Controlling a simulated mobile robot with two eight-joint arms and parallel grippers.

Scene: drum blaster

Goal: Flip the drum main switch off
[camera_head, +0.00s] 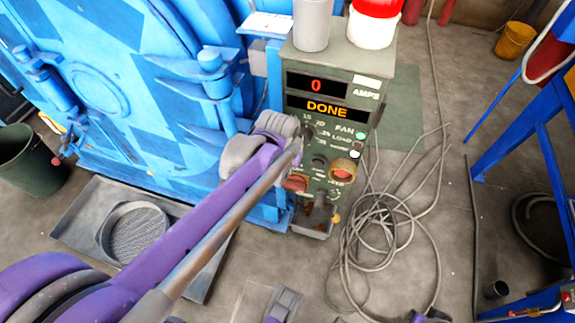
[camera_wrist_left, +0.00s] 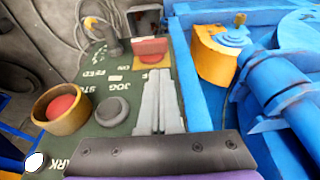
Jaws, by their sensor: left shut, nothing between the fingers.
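The drum control panel (camera_head: 322,150) is a grey-green box with a red "0" and a "DONE" display. A red switch (camera_head: 296,183) sits low on its left side. In the head view my left arm hides most of the fingers.
A red button in a yellow collar (camera_wrist_left: 60,106) and a dark round button (camera_wrist_left: 110,112) lie beside the fingers. The blue drum machine (camera_head: 150,80) stands left of the panel. Loose cables (camera_head: 380,220) lie on the floor to the right. A grey tray (camera_head: 75,228) holds a round sieve.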

